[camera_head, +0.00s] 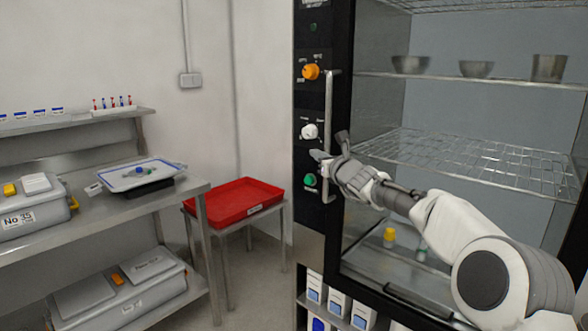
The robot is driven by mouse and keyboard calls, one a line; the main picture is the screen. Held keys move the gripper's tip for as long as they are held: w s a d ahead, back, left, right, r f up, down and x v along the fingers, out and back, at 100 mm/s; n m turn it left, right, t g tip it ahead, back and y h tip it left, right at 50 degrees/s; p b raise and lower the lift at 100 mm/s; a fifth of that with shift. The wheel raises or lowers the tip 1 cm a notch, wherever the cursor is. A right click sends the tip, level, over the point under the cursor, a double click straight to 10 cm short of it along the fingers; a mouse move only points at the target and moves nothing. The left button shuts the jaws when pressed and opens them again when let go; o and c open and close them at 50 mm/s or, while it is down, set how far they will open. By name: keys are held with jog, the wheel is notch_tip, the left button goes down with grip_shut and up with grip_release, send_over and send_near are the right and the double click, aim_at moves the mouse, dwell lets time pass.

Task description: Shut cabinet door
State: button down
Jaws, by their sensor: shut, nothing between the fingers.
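The cabinet (344,60) stands at the right, with a black front frame and wire shelves showing inside. A vertical metal handle (330,100) is on its left front edge, beside a black strip of knobs. I cannot tell whether the door is fully closed or ajar, or whether clear glass covers the opening. My gripper (323,156) is shut with nothing held. It is at the lower part of the handle and overlaps it in the picture; contact cannot be told. My arm comes in from the lower right across the cabinet front and hides part of it.
The strip has an orange knob (311,71), a white knob (309,131) and a green knob (310,180). Metal bowls (476,69) stand on an upper shelf. A red tray (233,202) on a stand and a steel table (120,207) are left. Floor between them and the cabinet is clear.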

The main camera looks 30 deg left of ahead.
jog(key=s+b, duration=0.7)
jog(key=s, duration=0.3)
jog(key=shift+s+d, duration=0.25)
jog(key=shift+d, duration=0.05)
jog(key=shift+d, duration=0.1)
jog(key=s+d+r+n+g+h, duration=0.1)
jog(key=s+d+n, duration=0.4)
jog(key=d+n, duration=0.4)
jog(key=s+d+r+n+g+h, duration=0.1)
jog(key=s+d+n, duration=0.45)
jog(key=d, duration=0.45)
jog(key=s+d+f+n+g+h, duration=0.1)
jog(key=s+d+f+n+h, duration=0.25)
jog(key=s+d+f, duration=0.6)
jog(key=s+d+f+n+g+h, duration=0.1)
jog(key=s+d+f+n+h, duration=0.3)
jog(key=d, duration=1.1)
jog(key=s+d+f+n+h, duration=0.3)
jog(key=s+d+f+h, duration=0.4)
jog(key=d, duration=0.5)
notch_tip(320, 180, up, 20)
jog(key=y+p, duration=0.1)
jog(key=p, duration=1.9)
jog(key=shift+a+r, duration=0.2)
jog(key=shift+a, duration=0.25)
